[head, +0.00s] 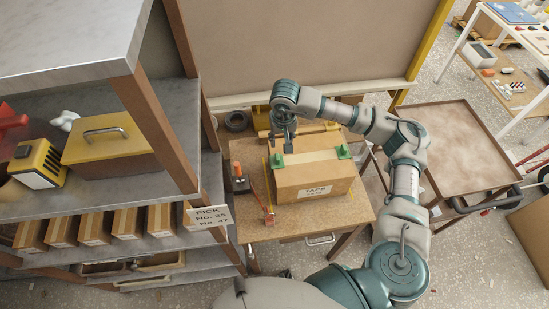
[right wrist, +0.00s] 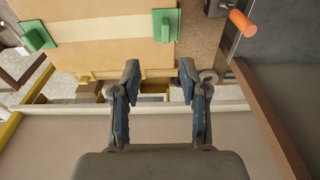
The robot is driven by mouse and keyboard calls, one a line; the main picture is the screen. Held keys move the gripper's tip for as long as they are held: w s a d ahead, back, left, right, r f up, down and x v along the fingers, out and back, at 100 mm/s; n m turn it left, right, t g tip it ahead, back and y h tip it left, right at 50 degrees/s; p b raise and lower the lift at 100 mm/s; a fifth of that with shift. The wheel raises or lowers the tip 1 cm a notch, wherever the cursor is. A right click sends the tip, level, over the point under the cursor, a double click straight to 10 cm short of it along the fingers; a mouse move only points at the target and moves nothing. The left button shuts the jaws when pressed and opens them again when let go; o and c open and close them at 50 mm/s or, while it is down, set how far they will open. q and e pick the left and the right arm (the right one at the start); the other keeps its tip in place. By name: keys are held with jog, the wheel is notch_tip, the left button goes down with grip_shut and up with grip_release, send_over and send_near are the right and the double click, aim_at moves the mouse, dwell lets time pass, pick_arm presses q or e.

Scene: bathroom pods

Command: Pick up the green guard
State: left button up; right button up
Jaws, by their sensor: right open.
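My right gripper (head: 283,147) is open and empty, just above and behind the left guard. In the right wrist view its fingertips (right wrist: 159,70) are apart. The nearer guard (right wrist: 165,25) lies ahead of them, not between them, and the other guard (right wrist: 36,36) is at upper left. My left gripper is not in view.
Shelving (head: 160,225) with boxes is close on the left. A tall panel (head: 300,45) stands behind, and a brown-topped cart (head: 455,143) on the right is empty.

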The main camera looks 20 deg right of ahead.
aim_at(278, 156)
jog(key=f, duration=0.3)
jog(key=w+f+p, duration=0.1)
jog(key=f, duration=0.3)
jog(key=shift+w+f, duration=0.2)
jog(key=f+p, duration=0.1)
jog(key=f, duration=0.3)
jog(key=shift+w+a+f+p, duration=0.1)
jog(key=shift+w+a+p, duration=0.1)
jog(key=shift+p, duration=0.2)
jog(key=shift+w+f, duration=0.15)
jog(key=shift+f, duration=0.4)
grip_shut()
